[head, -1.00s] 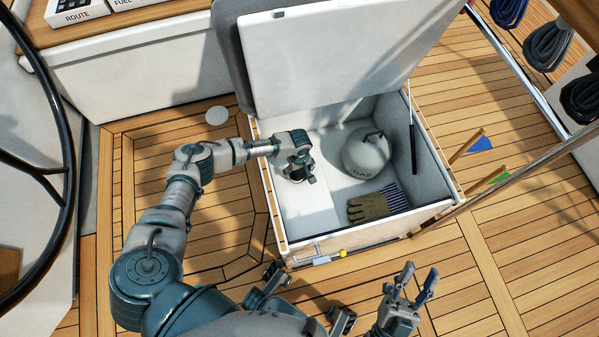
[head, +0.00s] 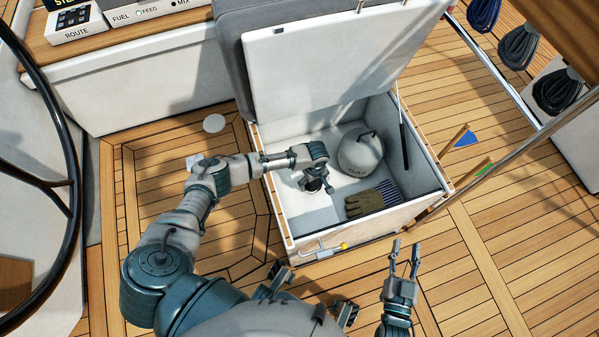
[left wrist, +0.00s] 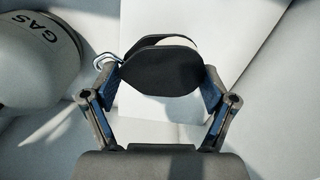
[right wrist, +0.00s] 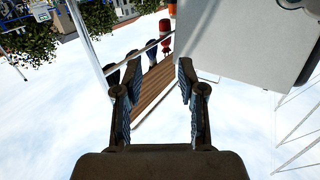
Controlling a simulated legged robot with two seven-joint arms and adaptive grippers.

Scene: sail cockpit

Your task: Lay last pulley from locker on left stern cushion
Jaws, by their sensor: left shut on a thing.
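The pulley (left wrist: 158,66) is black with a metal shackle at one side, seen in the left wrist view. My left gripper (left wrist: 160,78) is shut on it, a finger at each end. In the head view my left gripper (head: 318,184) is inside the open locker (head: 286,222), left of the gas bottle, and the pulley is too small to make out there. My right gripper (head: 405,262) is in front of the locker, fingers apart; in the right wrist view (right wrist: 158,85) nothing is between them. The left stern cushion cannot be identified.
Inside the locker are a grey gas bottle (head: 361,154) and gloves (head: 372,201). The raised lid (head: 335,62) stands behind. A steering wheel (head: 66,150) is at left. Rope coils (head: 519,46) hang at upper right. Deck left of the locker is mostly clear.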

